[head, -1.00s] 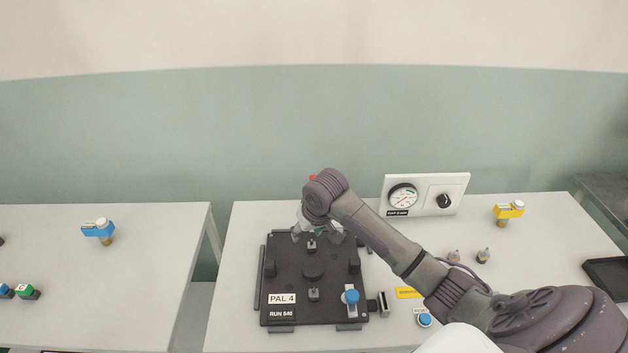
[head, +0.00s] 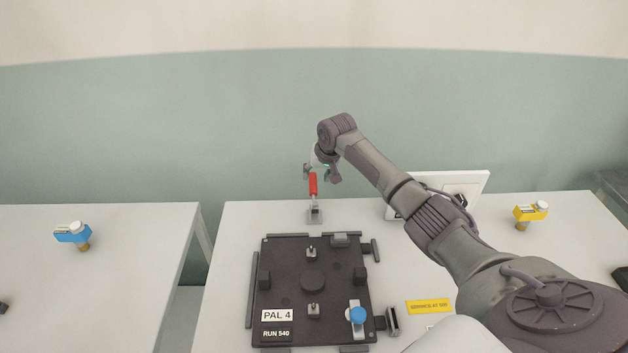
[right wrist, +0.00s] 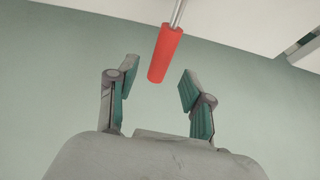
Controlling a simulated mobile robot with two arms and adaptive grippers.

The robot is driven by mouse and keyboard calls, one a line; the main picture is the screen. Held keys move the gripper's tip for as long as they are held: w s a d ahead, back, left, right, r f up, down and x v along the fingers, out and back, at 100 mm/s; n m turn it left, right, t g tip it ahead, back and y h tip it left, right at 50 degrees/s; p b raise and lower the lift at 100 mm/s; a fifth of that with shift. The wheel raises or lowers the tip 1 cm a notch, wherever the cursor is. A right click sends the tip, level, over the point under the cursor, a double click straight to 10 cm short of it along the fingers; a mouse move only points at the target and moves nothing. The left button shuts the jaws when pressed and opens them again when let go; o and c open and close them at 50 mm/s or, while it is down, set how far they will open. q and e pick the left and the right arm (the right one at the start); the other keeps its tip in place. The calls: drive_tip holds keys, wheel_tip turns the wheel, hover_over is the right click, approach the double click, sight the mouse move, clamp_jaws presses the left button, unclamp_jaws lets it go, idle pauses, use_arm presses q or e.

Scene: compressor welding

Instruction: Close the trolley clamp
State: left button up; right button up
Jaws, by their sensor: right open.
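The trolley clamp (head: 315,213) stands at the back of the table, behind the black pallet plate. Its red handle (head: 313,185) points upright in the head view. My right gripper (head: 320,172) is open at the top of the handle, with a finger to each side of it in that view. In the right wrist view the red handle (right wrist: 165,53) comes down from the top between and beyond the open fingertips of the gripper (right wrist: 158,88). I see no contact with the fingers. My left gripper is not in view.
The black plate (head: 287,262), labelled PAL 4, carries small blocks, pins and a blue knob (head: 357,315). A gauge panel (head: 478,183), partly hidden by my right arm, stands at the back right. A yellow-topped part (head: 531,212) is farther right. A gap separates the left table (head: 130,270).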

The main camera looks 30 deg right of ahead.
sight(314, 181)
drive_tip(key=x, duration=0.3)
drive_tip(key=shift+a+f, duration=0.1)
drive_tip(key=shift+f, duration=0.15)
drive_tip(key=shift+w+f, duration=0.25)
drive_tip(key=shift+f, duration=0.1)
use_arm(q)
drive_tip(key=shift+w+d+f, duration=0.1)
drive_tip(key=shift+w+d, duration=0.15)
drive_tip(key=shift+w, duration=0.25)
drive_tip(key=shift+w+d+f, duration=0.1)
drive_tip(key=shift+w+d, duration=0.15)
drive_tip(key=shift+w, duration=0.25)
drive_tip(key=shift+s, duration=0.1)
use_arm(e)
drive_tip(key=shift+c, duration=1.3)
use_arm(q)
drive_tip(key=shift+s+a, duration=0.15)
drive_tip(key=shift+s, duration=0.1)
use_arm(e)
clamp_jaws()
